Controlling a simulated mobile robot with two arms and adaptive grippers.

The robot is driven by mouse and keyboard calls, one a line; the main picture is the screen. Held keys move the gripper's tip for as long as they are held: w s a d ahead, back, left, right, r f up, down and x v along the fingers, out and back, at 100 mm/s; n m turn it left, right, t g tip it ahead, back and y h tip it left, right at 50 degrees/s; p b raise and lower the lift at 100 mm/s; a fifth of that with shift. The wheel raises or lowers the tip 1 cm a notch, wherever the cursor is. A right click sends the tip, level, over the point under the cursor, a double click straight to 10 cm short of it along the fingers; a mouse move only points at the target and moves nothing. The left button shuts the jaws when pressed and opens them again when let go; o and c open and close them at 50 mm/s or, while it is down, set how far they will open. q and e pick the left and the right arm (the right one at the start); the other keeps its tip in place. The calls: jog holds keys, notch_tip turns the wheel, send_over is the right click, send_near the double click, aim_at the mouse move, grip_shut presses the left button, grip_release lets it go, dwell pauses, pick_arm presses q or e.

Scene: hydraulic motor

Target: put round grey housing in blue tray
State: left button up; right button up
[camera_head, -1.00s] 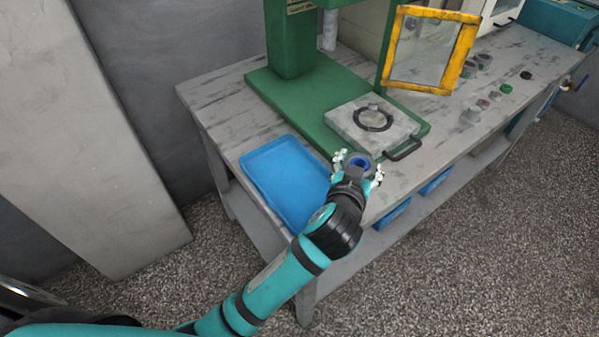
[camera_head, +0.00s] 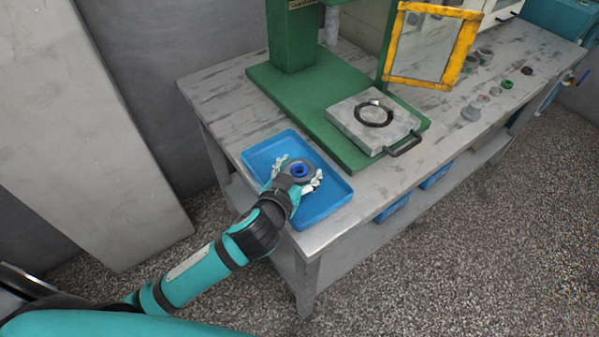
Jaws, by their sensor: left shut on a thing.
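The round grey housing (camera_head: 301,165) has a blue ring in its middle. My left gripper (camera_head: 299,174) is shut on it, with one finger on each side. The blue tray (camera_head: 337,192) lies on the near left end of the workbench. The housing and the gripper are over the tray's middle. I cannot tell whether the housing touches the tray floor, because the gripper hides part of it. My right gripper is not in view.
A green press (camera_head: 300,90) stands behind the tray. A grey plate with a black ring and handle (camera_head: 352,126) lies on its base. A yellow-framed guard (camera_head: 390,55) stands at the back. Several small round parts (camera_head: 473,110) stand on the bench (camera_head: 440,135) at right.

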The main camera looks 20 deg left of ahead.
pick_arm(q)
jog(key=shift+f, duration=0.15)
jog(key=shift+f, duration=0.15)
jog(key=o, duration=1.5)
jog(key=v, duration=1.2)
jog(key=shift+b, duration=0.35)
